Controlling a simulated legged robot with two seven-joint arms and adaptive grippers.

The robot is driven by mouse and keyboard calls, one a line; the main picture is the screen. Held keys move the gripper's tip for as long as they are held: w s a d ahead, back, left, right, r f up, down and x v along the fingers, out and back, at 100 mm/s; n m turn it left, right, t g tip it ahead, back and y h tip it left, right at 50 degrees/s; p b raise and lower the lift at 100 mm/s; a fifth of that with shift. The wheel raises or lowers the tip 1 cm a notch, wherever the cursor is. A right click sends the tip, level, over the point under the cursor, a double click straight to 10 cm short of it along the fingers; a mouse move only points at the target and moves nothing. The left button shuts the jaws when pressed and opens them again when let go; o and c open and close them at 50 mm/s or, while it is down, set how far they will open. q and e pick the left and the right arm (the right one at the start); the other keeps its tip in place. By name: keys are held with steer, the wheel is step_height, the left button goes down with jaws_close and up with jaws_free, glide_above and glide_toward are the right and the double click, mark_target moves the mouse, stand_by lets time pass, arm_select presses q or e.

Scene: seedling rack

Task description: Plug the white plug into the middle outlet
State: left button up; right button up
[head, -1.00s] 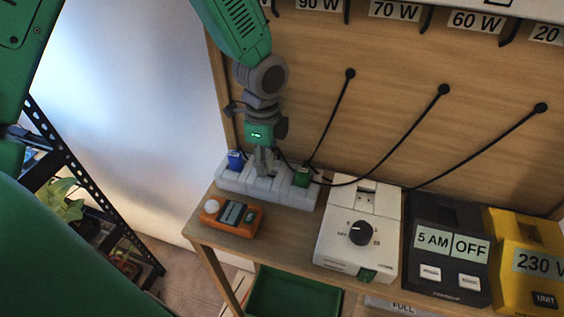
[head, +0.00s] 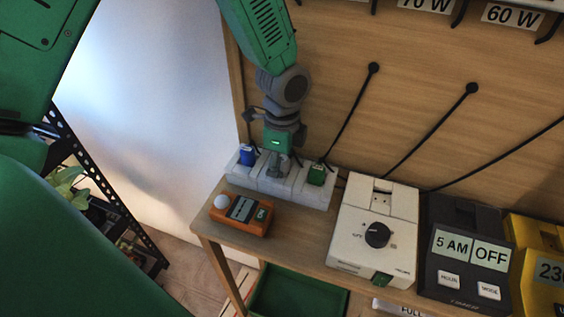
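A white power strip (head: 312,196) lies at the back left of the wooden shelf. A blue plug (head: 247,155) is in its left outlet and a green plug (head: 317,174) in its right outlet. My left gripper (head: 277,166) points down over the strip's middle outlet, between these two plugs. Its fingertips are at or just above the strip; I cannot tell whether they touch it. I cannot make out the white plug against the white strip and behind the fingers. Whether the fingers are shut on it is not clear. My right gripper is not in view.
An orange meter (head: 241,214) lies in front of the strip. A white dial timer (head: 375,233), a black timer (head: 468,252) and a yellow unit (head: 538,262) stand to the right. Black cords (head: 347,113) hang from the back panel. A green tray (head: 298,292) is below.

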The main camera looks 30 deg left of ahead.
arm_select(q)
steer(key=shift+d+r, duration=0.1)
steer(key=shift+r, duration=0.1)
stand_by(0.3)
steer(key=shift+r, duration=0.35)
step_height(320, 180, up, 7)
steer(key=shift+w+f, duration=0.1)
steer(key=shift+w, duration=0.05)
stand_by(0.3)
